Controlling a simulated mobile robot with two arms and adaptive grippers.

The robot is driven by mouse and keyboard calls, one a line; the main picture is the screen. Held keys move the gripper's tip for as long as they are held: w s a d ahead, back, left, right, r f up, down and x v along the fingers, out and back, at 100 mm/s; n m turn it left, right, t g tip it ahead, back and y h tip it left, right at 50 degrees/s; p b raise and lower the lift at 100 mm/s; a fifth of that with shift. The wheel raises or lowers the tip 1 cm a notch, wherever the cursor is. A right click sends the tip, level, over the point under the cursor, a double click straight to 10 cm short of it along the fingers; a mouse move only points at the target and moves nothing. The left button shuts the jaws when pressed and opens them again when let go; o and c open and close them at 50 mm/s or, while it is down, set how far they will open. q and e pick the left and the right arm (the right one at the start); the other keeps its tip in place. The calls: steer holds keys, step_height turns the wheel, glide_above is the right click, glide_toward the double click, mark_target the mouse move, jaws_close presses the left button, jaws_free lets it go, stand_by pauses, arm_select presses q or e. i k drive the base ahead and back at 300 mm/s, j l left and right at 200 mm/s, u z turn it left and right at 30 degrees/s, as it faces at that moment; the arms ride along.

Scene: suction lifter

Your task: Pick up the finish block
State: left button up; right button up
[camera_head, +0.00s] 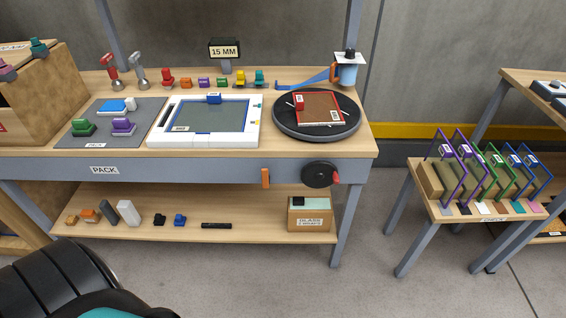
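No block carries a readable "finish" label, so I cannot tell which thing is the finish block. On the lower shelf a white block (128,212) and a dark grey block (109,211) stand side by side, leaning slightly. A blue-and-white block (112,106) lies on the grey mat (83,137) on the bench, near a green clamp-like piece (83,127) and a purple one (123,126). Neither of my grippers shows in the head view.
The bench (220,150) holds a white frame (253,135), a black turntable (345,126) with a red-framed panel (320,107), and small coloured tools behind. A cardboard box (309,219) sits on the lower shelf. A side table (445,211) at right carries coloured frames. Floor between is clear.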

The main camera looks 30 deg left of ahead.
mark_target(123, 126)
steer(key=u, duration=2.05)
steer(key=i+j, duration=0.1)
